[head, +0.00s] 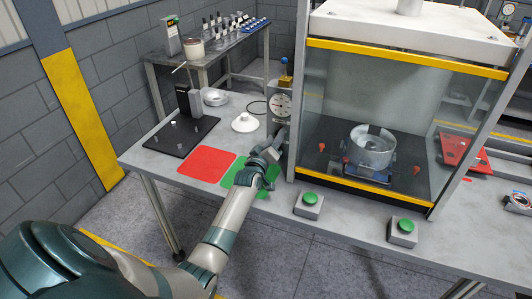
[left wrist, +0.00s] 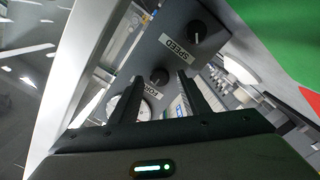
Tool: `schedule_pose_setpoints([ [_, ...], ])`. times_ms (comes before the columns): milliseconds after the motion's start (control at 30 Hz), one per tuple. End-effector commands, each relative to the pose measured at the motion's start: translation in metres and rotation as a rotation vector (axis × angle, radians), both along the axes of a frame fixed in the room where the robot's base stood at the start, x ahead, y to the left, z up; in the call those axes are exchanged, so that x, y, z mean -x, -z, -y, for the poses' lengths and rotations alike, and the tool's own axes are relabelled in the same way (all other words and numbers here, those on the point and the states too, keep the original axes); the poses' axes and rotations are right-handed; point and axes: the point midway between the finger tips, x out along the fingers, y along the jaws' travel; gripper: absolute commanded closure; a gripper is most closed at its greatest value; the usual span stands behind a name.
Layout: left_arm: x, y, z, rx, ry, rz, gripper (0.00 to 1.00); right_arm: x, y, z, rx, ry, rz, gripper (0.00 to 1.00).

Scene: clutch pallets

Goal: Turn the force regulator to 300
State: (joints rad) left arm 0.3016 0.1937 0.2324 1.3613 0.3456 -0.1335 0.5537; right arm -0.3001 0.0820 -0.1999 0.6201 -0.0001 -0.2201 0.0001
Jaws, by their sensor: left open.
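In the left wrist view a grey control panel (left wrist: 182,52) carries two black knobs. The upper one is the speed knob (left wrist: 198,32), with an upside-down SPEED label. The lower one is the force regulator knob (left wrist: 160,77), with a label partly hidden by a finger. My left gripper (left wrist: 158,80) is open, and the force knob appears between its fingertips. I cannot tell whether the fingers touch it. In the head view my left gripper (head: 276,148) is at the press's left column, below a round gauge (head: 280,104). My right gripper is out of view.
The press with a glass guard and yellow bars (head: 385,195) stands right of my left gripper, a metal part (head: 372,150) inside. Green buttons (head: 309,198) (head: 403,226) sit in front. A red mat (head: 206,165) and green mat (head: 237,178) lie left.

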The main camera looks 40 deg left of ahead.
Motion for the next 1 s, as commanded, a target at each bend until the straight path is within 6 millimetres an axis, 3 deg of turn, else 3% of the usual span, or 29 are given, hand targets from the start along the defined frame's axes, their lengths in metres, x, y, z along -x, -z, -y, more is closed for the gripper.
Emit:
schedule_pose_setpoints([
  [367, 0.036, 0.003, 0.009, 0.001, 0.0, 0.0, 0.58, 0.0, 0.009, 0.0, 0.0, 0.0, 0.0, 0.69],
  [1000, 0.146, 0.003, 0.035, 0.0, -0.001, -0.002, 0.58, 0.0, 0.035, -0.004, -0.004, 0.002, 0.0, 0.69],
])
